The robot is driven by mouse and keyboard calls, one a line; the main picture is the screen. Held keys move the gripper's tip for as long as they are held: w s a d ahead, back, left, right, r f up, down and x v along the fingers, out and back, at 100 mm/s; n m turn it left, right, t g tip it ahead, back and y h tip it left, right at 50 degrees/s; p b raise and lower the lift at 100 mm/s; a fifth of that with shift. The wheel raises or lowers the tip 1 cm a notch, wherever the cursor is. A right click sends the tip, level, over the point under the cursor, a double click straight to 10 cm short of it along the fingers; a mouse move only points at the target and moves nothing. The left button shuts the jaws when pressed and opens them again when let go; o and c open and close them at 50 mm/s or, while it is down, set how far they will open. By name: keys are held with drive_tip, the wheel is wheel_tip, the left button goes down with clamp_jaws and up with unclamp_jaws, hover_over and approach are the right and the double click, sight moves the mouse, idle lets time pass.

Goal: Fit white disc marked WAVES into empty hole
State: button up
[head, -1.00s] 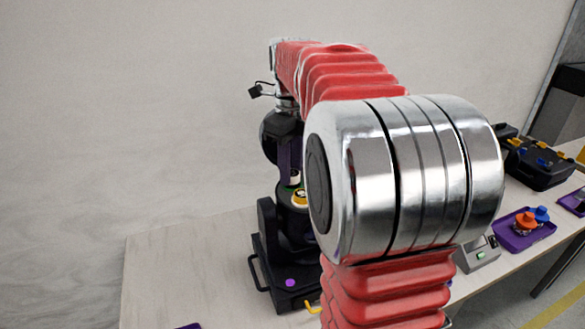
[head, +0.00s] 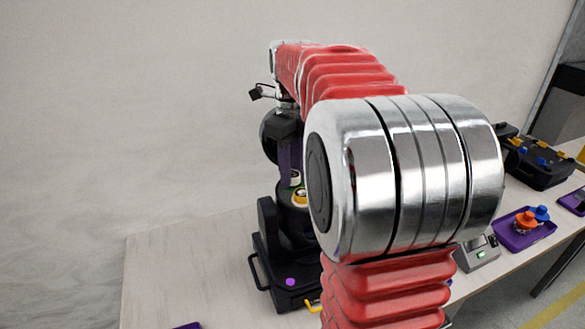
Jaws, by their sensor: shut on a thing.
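My gripper (head: 291,163) shows small at the far end of my arm, pointing down, partly hidden by my arm. It is shut on a small white piece (head: 295,178), which I take for the white disc; its marking cannot be read. The disc is close above a yellow ring (head: 300,197) on a black fixture (head: 287,288) standing on the table. My large metal joint covers the fixture's right side. I cannot see the empty hole, nor whether the disc touches anything.
At right are a purple tray (head: 526,236) with orange and blue knobs, a grey box with a green light (head: 480,254), and a black case (head: 540,165). A plain wall stands behind.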

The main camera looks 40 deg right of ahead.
drive_tip(key=shift+f, duration=0.2)
drive_tip(key=o, duration=1.2)
wheel_tip(320, 180, up, 14)
drive_tip(key=shift+f, duration=0.2)
drive_tip(key=shift+a, duration=0.1)
idle(0.4)
